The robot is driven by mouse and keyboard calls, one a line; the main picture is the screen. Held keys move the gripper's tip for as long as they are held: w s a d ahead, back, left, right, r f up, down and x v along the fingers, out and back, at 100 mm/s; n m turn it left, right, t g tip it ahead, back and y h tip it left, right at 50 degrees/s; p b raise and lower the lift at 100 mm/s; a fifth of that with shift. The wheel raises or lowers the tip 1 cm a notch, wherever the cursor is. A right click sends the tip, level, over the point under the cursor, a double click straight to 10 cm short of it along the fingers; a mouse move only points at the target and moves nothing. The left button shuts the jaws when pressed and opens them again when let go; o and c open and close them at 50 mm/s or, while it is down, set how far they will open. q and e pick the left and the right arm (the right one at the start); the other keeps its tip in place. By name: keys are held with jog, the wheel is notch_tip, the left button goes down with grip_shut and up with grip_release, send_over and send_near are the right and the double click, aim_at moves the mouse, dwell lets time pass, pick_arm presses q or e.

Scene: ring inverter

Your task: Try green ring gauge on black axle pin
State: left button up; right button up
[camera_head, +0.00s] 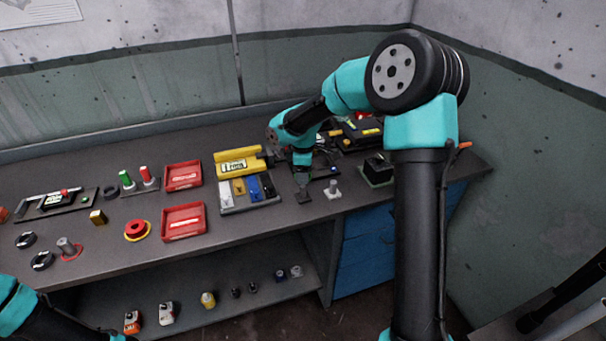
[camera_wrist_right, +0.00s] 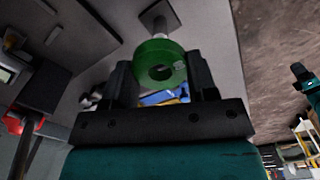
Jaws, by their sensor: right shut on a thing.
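The green ring gauge (camera_wrist_right: 159,64) is between the two fingers of my right gripper (camera_wrist_right: 160,80), which is shut on it. Its hole shows dark and open. Just past the ring in the right wrist view, a pale grey upright pin (camera_wrist_right: 159,25) stands on a dark square plate; the ring covers part of this view, so I cannot tell whether they touch. In the head view my right gripper (camera_head: 302,180) points down over a small dark square plate (camera_head: 304,197). The ring is too small to make out there.
A grey pin on a base (camera_head: 333,190) stands just right of my right gripper. A tray of coloured blocks (camera_head: 251,209) and a yellow device (camera_head: 240,162) are to its left. Two red bins (camera_head: 184,235) lie further left. A black block (camera_head: 378,169) is at the right.

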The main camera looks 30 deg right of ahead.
jog(key=shift+r, duration=0.65)
jog(key=shift+r, duration=0.15)
